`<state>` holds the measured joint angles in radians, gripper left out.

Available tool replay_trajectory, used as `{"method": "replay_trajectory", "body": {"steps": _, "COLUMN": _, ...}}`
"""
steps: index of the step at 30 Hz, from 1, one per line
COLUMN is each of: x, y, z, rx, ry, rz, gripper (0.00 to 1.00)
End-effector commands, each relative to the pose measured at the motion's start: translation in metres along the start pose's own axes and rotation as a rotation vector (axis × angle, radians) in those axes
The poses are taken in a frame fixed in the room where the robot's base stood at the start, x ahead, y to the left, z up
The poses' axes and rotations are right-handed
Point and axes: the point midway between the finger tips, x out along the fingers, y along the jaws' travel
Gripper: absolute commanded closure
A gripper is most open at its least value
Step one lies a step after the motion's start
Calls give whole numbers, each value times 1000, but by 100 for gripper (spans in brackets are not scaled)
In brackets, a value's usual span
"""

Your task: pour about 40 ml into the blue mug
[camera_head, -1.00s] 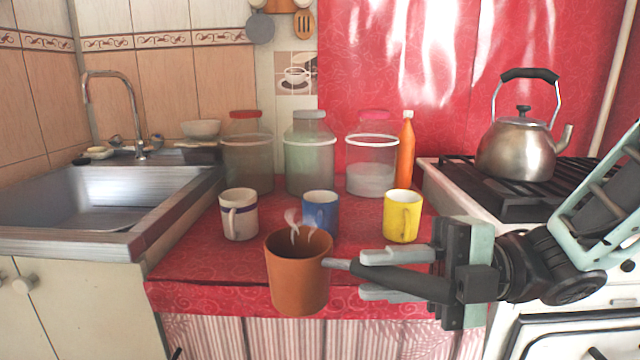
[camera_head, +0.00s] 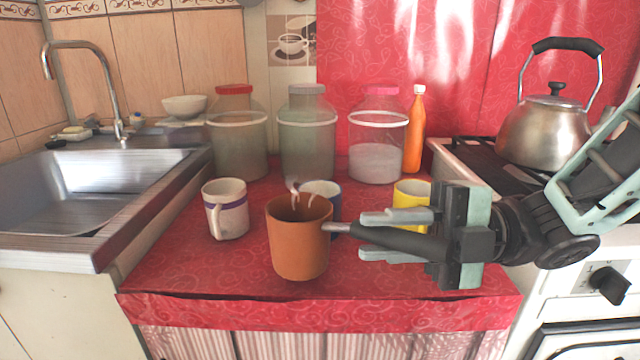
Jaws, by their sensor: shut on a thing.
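My gripper (camera_head: 376,233) is shut on the dark handle of a brown pot (camera_head: 299,245). It holds the pot upright, with wisps of steam above the rim. The blue mug (camera_head: 334,192) stands on the red counter behind the pot; the pot hides most of it, and only its rim and right side show. A white mug with a purple band (camera_head: 226,212) stands to the left. A yellow mug (camera_head: 411,193) stands to the right, partly hidden by my gripper. The liquid inside the pot cannot be seen.
Several jars (camera_head: 306,140) and an orange bottle (camera_head: 414,135) line the back of the red oilcloth counter (camera_head: 180,273). A sink (camera_head: 100,190) is at the left. A metal kettle (camera_head: 550,125) stands on the stove at the right.

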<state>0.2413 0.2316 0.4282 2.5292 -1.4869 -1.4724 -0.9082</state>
Motion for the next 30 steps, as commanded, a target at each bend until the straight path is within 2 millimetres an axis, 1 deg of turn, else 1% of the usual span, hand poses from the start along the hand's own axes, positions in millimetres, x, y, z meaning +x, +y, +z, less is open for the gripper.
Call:
{"method": "replay_trajectory", "body": {"steps": 1, "x": 0, "y": 12, "z": -1, "rx": 11, "ry": 1, "rz": 7, "gripper": 100}}
{"method": "replay_trajectory", "body": {"steps": 5, "x": -2, "y": 31, "z": 1, "rx": 63, "ry": 4, "rz": 23, "gripper": 100}}
{"method": "replay_trajectory", "body": {"steps": 9, "x": -4, "y": 57, "z": 3, "rx": 142, "ry": 7, "rz": 45, "gripper": 100}}
{"method": "replay_trajectory", "body": {"steps": 12, "x": -7, "y": 59, "z": 12, "rx": 207, "ry": 10, "rz": 63, "gripper": 100}}
{"method": "replay_trajectory", "body": {"steps": 17, "x": -10, "y": 74, "z": 22, "rx": 305, "ry": 16, "rz": 92, "gripper": 100}}
{"method": "replay_trajectory", "body": {"steps": 19, "x": -12, "y": 87, "z": 25, "rx": 348, "ry": 17, "rz": 105, "gripper": 100}}
{"method": "replay_trajectory", "body": {"steps": 24, "x": -16, "y": 112, "z": 34, "rx": 452, "ry": 22, "rz": 136, "gripper": 100}}
{"method": "replay_trajectory", "body": {"steps": 27, "x": -18, "y": 111, "z": 43, "rx": 502, "ry": 24, "rz": 148, "gripper": 100}}
{"method": "replay_trajectory", "body": {"steps": 30, "x": -20, "y": 116, "z": 48, "rx": 537, "ry": 26, "rz": 159, "gripper": 100}}
